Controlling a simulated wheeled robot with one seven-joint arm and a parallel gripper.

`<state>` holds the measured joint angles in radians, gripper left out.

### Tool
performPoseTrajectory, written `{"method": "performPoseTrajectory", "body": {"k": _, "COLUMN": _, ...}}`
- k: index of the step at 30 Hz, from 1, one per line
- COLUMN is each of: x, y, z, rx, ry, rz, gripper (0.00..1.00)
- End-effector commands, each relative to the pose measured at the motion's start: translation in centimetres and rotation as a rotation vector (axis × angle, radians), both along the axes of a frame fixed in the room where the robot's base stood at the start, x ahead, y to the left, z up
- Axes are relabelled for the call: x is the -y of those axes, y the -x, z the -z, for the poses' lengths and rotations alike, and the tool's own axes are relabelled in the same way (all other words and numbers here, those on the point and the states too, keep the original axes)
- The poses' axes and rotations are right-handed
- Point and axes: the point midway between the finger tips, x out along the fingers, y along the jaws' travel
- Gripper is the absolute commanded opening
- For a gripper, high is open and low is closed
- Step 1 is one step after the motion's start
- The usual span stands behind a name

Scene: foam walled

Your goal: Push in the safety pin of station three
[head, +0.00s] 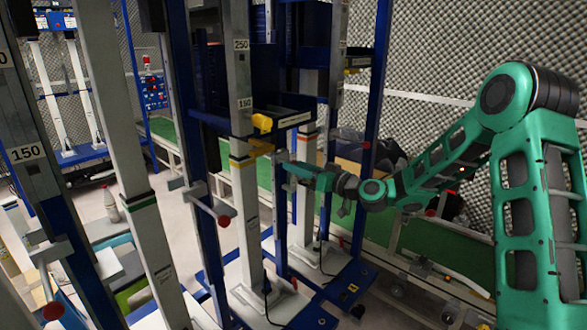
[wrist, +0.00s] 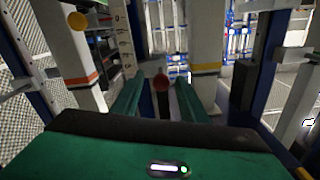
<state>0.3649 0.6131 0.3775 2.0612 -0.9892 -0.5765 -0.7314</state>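My gripper (head: 290,171) reaches in from the right in the head view, beside the blue and grey posts of a lift station (head: 243,200). In the wrist view my gripper (wrist: 158,84) is open, with its two green fingers apart. No station number is readable.
Posts stand close on both sides. A green conveyor belt (head: 400,243) runs behind. Cables lie on the floor.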

Motion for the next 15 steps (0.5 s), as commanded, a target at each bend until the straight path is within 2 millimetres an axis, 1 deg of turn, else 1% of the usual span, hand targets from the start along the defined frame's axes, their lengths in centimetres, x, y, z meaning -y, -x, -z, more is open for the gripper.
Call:
{"method": "performPoseTrajectory", "body": {"k": 1, "x": 0.8, "y": 0.7, "z": 0.0, "rx": -0.003, "ry": 0.0, "rz": 0.003, "gripper": 0.4}}
{"method": "performPoseTrajectory", "body": {"k": 3, "x": 1.7, "y": 1.7, "z": 0.1, "rx": -0.003, "ry": 0.0, "rz": 0.004, "gripper": 0.4}}
{"method": "performPoseTrajectory", "body": {"k": 9, "x": 4.2, "y": 4.2, "z": 0.1, "rx": -0.003, "ry": 0.0, "rz": 0.005, "gripper": 0.4}}
{"method": "performPoseTrajectory", "body": {"k": 15, "x": 5.4, "y": 5.7, "z": 0.1, "rx": -0.002, "ry": 0.0, "rz": 0.001, "gripper": 0.4}}
